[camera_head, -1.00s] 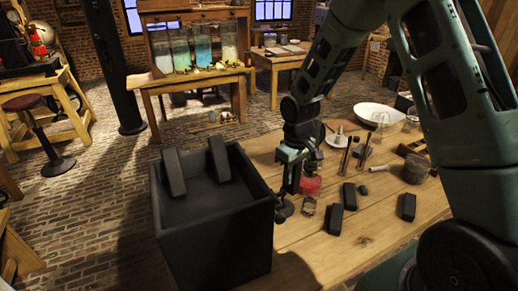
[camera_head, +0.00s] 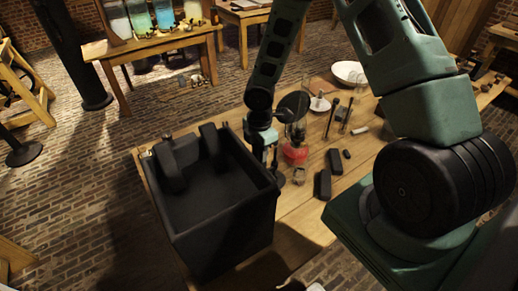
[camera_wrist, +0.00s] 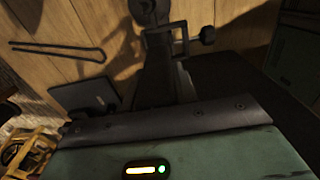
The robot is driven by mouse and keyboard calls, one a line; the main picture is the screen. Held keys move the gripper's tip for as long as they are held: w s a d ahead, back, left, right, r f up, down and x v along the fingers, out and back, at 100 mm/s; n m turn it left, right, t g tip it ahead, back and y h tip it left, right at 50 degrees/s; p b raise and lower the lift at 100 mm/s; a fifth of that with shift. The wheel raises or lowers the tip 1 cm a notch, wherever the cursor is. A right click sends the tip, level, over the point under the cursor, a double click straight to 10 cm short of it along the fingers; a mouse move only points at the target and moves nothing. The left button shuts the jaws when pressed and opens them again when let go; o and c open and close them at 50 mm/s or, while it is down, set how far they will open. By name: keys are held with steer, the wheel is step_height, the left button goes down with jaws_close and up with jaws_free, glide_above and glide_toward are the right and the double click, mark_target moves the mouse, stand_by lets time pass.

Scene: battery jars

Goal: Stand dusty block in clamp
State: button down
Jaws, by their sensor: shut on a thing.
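My gripper (camera_head: 272,160) hangs beside the right wall of the black box, over the table. It is shut on a dark thing; its fingertips and most of what they hold are hard to make out. In the wrist view a dark upright piece (camera_wrist: 155,85) stands just past the gripper's edge. Beyond it is a dark metal fitting with a side screw knob (camera_wrist: 207,36), which looks like the clamp. Dark blocks lie on the table: a long one (camera_head: 323,185), a shorter one (camera_head: 336,161) and a small one (camera_head: 347,154). I cannot tell which is dusty.
The open black box (camera_head: 225,225) holds two dark slanted blocks (camera_head: 170,165) (camera_head: 212,146). A red-based glass vessel (camera_head: 296,153), a small glass jar (camera_head: 299,175) and dark upright rods (camera_head: 332,118) stand close right of my gripper. A white bowl (camera_head: 348,72) is farther back.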

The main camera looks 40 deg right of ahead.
steer(key=shift+f, duration=0.55)
steer(key=shift+f+b, duration=2.8)
steer(key=shift+f, duration=0.6)
stand_by(1.7)
steer(key=c, duration=1)
jaws_free()
step_height(320, 180, up, 18)
steer(key=shift+f+p, duration=0.25)
steer(key=shift+p, duration=0.35)
